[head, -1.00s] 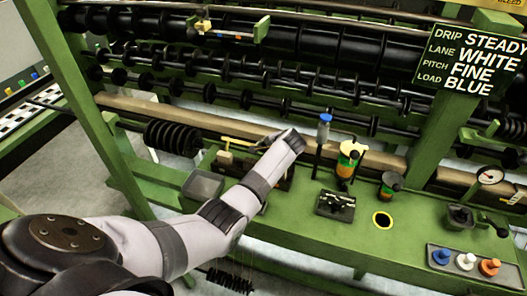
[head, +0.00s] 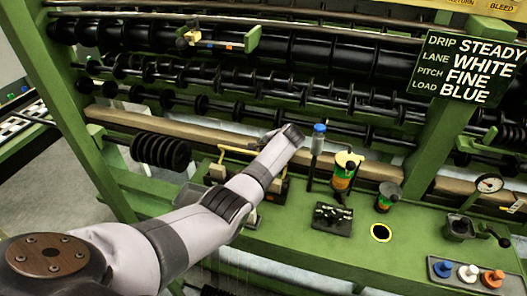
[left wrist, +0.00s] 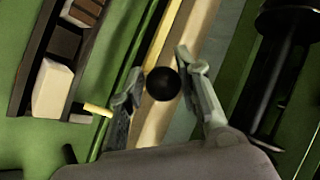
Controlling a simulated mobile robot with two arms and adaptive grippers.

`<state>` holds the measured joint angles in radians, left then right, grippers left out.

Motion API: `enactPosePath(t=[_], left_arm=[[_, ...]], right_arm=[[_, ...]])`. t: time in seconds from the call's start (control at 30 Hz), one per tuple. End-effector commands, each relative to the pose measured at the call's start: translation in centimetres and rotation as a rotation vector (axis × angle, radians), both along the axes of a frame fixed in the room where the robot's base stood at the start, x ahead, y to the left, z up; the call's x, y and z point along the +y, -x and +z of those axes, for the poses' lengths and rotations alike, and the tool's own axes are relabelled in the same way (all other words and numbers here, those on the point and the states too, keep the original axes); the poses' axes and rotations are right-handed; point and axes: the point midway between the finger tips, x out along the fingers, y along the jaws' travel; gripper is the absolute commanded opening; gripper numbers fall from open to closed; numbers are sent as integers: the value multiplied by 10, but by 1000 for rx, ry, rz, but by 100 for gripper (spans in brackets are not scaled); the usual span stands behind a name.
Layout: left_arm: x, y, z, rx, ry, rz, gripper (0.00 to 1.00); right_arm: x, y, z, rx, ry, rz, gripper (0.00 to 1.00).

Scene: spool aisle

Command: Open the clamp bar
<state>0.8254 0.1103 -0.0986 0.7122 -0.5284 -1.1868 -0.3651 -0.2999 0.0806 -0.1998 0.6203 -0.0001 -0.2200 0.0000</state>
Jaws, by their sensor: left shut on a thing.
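The clamp bar (head: 238,151) is a thin yellow bar on a low dark-framed unit at the front of the green bench. It stands raised at its left end on a yellow upright; my arm hides part of the unit. In the left wrist view the yellow bar (left wrist: 160,40) runs down to a round black knob (left wrist: 162,84). My left gripper (head: 270,139) is at the bar's right end, mostly hidden by my wrist. In the left wrist view its fingers (left wrist: 158,76) stand either side of the knob, shut on it. My right gripper is not in view.
Right of my wrist stand a blue-capped post (head: 319,140), a banded spool (head: 345,170) and a black block (head: 332,216). A sign (head: 465,68) hangs at upper right. Black rollers (head: 290,65) run behind. A tray (head: 466,273) of coloured pegs is at lower right.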

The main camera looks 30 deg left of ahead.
Motion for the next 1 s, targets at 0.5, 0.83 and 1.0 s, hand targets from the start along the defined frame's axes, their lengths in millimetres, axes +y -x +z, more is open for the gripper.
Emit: enactPosePath(t=[0.5,0.83,1.0], left_arm=[[1,-4,6,-16,-6,-4,48],[0,-2,5,-10,-4,-4,48],[-8,2,13,-10,-4,-5,48]], right_arm=[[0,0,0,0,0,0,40],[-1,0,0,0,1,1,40],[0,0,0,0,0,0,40]])
